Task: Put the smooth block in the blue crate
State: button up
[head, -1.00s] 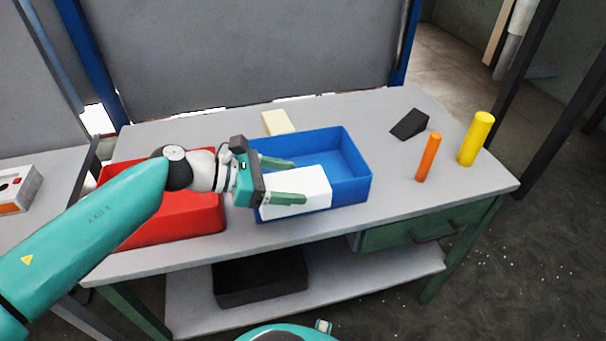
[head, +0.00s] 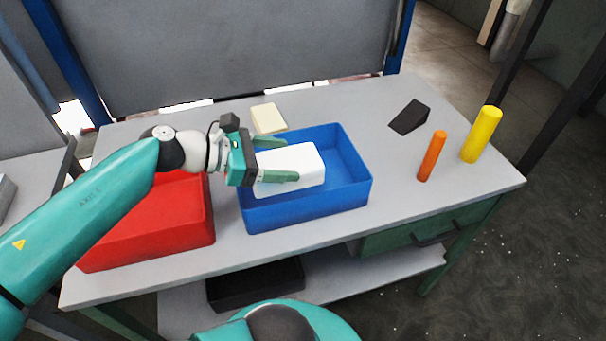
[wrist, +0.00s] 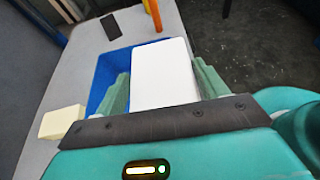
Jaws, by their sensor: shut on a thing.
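My gripper (head: 279,162) is shut on a white block (head: 305,165), which looks smooth. The block is held level over the left part of the blue crate (head: 345,201). In the wrist view the white block (wrist: 163,75) sits between both fingers, and the blue crate (wrist: 108,72) shows below and beside it. A cream block (head: 268,118) lies on the table behind the crate; it also shows in the wrist view (wrist: 62,122). How far the white block is above the crate floor is hard to tell.
A red crate (head: 150,235) stands left of the blue one. To the right are a dark wedge (head: 409,117), an orange cylinder (head: 432,156) and a yellow cylinder (head: 482,134). A black bin (head: 256,284) is on the lower shelf. The table right of the blue crate is mostly clear.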

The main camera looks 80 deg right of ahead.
aim_at(304, 149)
jog(key=s+d+f, duration=0.1)
jog(key=d, duration=0.1)
jog(key=s+d+f, duration=0.1)
jog(key=d, duration=0.2)
jog(key=s+d+f, duration=0.1)
jog(key=d, duration=0.1)
jog(key=shift+s+d+f, duration=0.15)
jog(key=shift+f, duration=0.15)
jog(key=d+f, duration=0.1)
jog(key=s+d+f, duration=0.1)
jog(key=d+f, duration=0.2)
jog(key=f, duration=0.1)
jog(key=shift+s+d+f, duration=0.25)
jog(key=shift+s+d, duration=0.05)
jog(key=shift+s, duration=0.1)
jog(key=shift+s+d+f, duration=0.1)
jog(key=shift+d+f, duration=0.1)
jog(key=shift+f, duration=0.1)
jog(key=shift+d+f, duration=0.1)
jog(key=shift+f, duration=1.55)
jog(key=o, duration=1)
jog(key=shift+f, duration=0.1)
jog(key=shift+c, duration=0.2)
